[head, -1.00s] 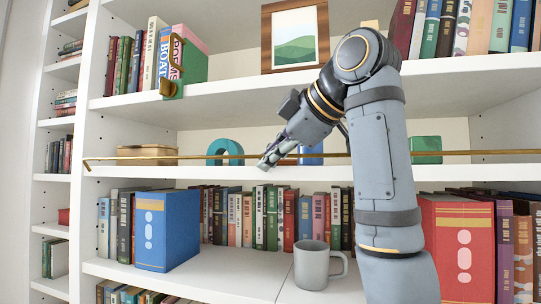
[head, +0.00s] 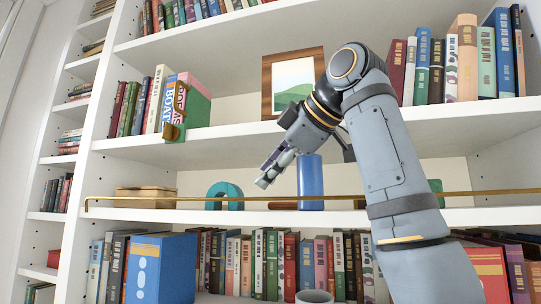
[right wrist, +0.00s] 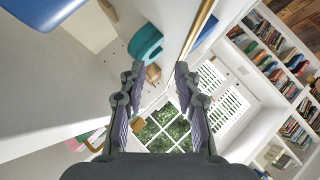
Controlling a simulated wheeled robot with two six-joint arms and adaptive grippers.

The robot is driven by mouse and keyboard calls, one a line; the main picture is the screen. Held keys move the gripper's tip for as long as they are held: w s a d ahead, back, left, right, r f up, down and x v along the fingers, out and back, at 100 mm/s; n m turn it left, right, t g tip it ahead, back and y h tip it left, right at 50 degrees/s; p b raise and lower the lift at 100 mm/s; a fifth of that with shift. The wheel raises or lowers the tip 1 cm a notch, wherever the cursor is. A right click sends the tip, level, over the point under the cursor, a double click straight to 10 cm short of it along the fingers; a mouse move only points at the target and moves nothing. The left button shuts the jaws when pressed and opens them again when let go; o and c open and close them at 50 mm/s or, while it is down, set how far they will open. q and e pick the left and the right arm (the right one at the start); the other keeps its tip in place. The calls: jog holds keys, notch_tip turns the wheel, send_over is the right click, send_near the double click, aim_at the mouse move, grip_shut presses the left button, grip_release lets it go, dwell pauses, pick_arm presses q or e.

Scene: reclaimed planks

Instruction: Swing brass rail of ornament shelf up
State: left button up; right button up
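The brass rail (head: 150,198) runs along the front of the ornament shelf (head: 130,214) in the head view, low and close to its front edge, with a bent end at the left. The rail (right wrist: 196,30) passes beyond the fingers there; contact cannot be told. My forearm crosses in front of the rail's right part. My left gripper is not in view.
On the ornament shelf stand a wooden box (head: 146,192), a teal arch (head: 224,190) and a green block (head: 437,188), partly hidden by my arm. Books fill the shelves above and below. A grey mug (head: 314,297) stands below. A framed picture (head: 292,80) is above.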

jog(key=shift+s+r, duration=0.1)
jog(key=shift+r, duration=1.9)
jog(key=shift+c, duration=0.4)
